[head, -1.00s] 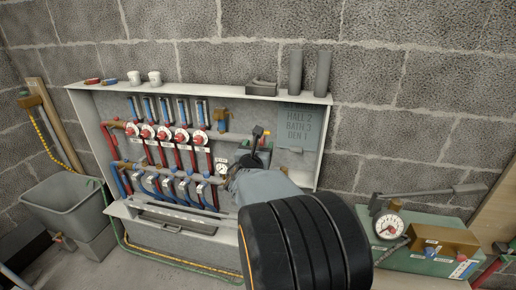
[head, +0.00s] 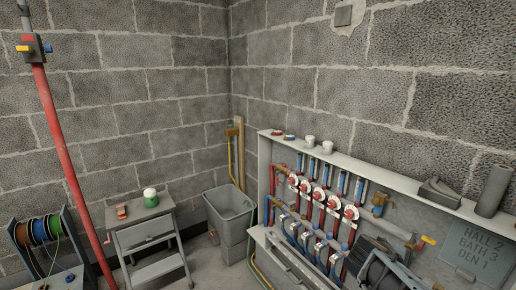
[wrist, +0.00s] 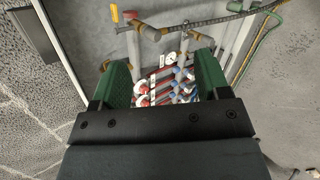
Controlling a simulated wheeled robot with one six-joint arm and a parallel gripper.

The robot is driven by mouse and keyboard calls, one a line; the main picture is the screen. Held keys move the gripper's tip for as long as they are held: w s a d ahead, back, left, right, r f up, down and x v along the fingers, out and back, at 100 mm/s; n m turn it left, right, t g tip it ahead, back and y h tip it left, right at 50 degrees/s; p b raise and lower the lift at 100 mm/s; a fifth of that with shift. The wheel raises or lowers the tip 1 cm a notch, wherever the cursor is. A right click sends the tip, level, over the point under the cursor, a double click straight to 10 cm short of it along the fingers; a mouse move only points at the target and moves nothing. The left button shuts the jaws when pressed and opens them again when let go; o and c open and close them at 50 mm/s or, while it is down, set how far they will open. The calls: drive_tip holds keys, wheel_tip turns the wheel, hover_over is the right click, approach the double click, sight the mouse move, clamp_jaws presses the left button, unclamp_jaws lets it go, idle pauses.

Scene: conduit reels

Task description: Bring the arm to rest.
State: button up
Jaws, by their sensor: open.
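My gripper (wrist: 161,75) is open in the wrist view, with its two green fingers standing wide apart. No object is held between the fingers. The manifold's pipes and valves (wrist: 165,84) show through the gap, beyond the fingers. In the head view, the manifold cabinet (head: 405,185) is on the right wall, with red-and-white dials and blue and red pipes. A dark mechanical shape covers part of it at the lower right; I cannot tell the finger positions there.
A grey tub (head: 231,213) stands in the corner. A red pole (head: 68,160) and a rack of coloured reels (head: 43,230) are at the left. Bare floor shows between stool and tub.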

drive_tip(key=s+a+r+m+y+p, duration=0.2)
drive_tip(key=a+r+m+y+p, duration=0.1)
drive_tip(key=a, duration=0.6)
drive_tip(key=s+a+r+m+y+p, duration=0.1)
drive_tip(key=a+r+m+y+p, duration=0.2)
drive_tip(key=a, duration=0.7)
drive_tip(key=shift+s+a+m+y+p, duration=0.15)
drive_tip(key=shift+s+m+y+p, duration=0.25)
drive_tip(key=shift+m+y+p, duration=1.25)
